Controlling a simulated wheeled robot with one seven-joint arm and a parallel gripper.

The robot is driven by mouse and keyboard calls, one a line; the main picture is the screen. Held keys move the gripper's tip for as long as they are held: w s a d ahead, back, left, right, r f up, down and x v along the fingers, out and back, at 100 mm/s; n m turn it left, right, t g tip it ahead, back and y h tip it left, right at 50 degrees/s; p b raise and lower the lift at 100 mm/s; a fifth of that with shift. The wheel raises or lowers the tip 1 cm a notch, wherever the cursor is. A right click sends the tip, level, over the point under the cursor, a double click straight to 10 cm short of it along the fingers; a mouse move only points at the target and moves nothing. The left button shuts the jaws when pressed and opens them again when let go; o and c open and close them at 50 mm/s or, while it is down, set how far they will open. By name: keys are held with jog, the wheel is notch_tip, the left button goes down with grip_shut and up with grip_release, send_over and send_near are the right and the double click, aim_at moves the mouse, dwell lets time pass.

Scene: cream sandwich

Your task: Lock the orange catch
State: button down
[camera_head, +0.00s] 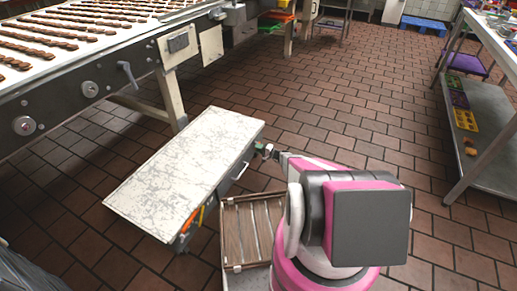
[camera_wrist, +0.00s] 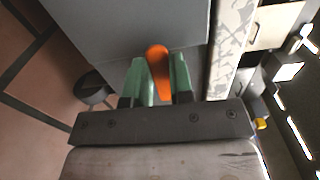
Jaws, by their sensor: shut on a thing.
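The orange catch (camera_wrist: 157,60) stands between the two green fingers of my gripper (camera_wrist: 159,78) in the wrist view. The fingers are shut on it, one on each side, and its rounded top shows above them. In the head view my gripper (camera_head: 264,150) reaches the far right corner of a low cart with a scuffed pale top (camera_head: 185,165). The catch itself cannot be made out there.
A metal handle (camera_head: 241,171) is on the cart's right side. A slatted wooden crate (camera_head: 235,235) stands beside the cart. A conveyor (camera_head: 75,85) with rows of brown pieces runs at the upper left. A steel table (camera_head: 482,140) stands right. Tiled floor (camera_head: 350,110) between is clear.

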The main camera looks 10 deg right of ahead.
jog(key=shift+f, duration=0.1)
dwell(0.3)
jog(key=c, duration=1)
grip_release()
jog(key=shift+s+d, duration=0.1)
jog(key=shift+d, duration=0.05)
jog(key=v, duration=1)
jog(key=shift+s+d, duration=0.15)
jog(key=shift+d, duration=0.05)
